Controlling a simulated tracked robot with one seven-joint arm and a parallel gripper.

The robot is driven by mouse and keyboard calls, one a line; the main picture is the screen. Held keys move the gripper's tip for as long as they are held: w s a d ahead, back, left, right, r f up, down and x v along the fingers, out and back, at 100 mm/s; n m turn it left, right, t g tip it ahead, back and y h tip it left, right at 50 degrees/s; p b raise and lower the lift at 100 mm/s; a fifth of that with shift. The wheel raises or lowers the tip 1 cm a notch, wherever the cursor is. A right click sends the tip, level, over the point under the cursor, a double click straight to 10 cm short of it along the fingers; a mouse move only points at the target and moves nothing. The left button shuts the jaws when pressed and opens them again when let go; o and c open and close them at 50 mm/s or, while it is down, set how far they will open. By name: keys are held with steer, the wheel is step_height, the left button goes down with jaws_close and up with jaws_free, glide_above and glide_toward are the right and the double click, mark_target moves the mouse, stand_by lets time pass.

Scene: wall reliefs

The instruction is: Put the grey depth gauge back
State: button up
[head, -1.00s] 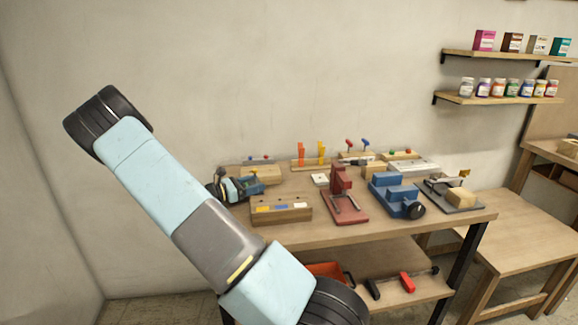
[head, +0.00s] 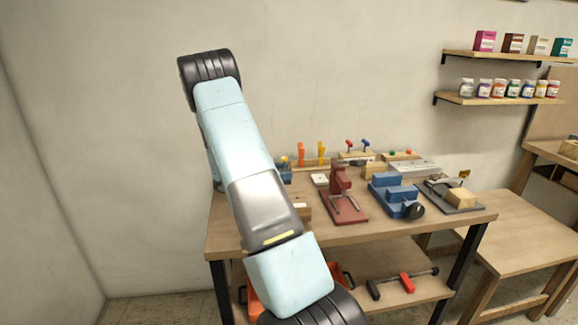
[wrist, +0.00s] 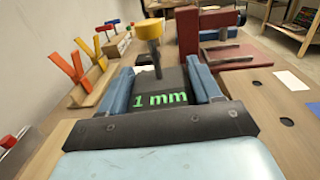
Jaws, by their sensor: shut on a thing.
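The grey depth gauge (wrist: 160,86) is between the two blue fingers of my gripper (wrist: 163,76) in the wrist view. It is a dark grey block with green "1 mm" on its near face, and a yellow knob on a stem stands above it. In the head view my arm hides most of my gripper; a bit of blue finger (head: 286,174) and the yellow knob (head: 284,159) show beside it. A wooden block (wrist: 262,108) with dark round holes and a white label lies to the right of my gripper. The gauge's lower end is hidden.
A red vise-like fixture (head: 342,198) and a blue one (head: 396,195) stand on the bench (head: 400,233). Some bare bench top shows at the front edge.

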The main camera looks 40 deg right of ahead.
steer(key=shift+m+g+y, duration=0.3)
steer(key=shift+m+g, duration=0.1)
steer(key=shift+g, duration=0.1)
steer(key=shift+s+d+f, duration=0.2)
steer(key=shift+d+f, duration=0.25)
steer(key=shift+f, duration=0.2)
steer(key=shift+s+d+f, duration=0.25)
steer(key=shift+d+f, duration=0.25)
steer(key=shift+f, duration=0.15)
steer(key=shift+s+d+f, duration=0.2)
steer(key=shift+d+f, duration=0.25)
steer(key=shift+f, duration=0.4)
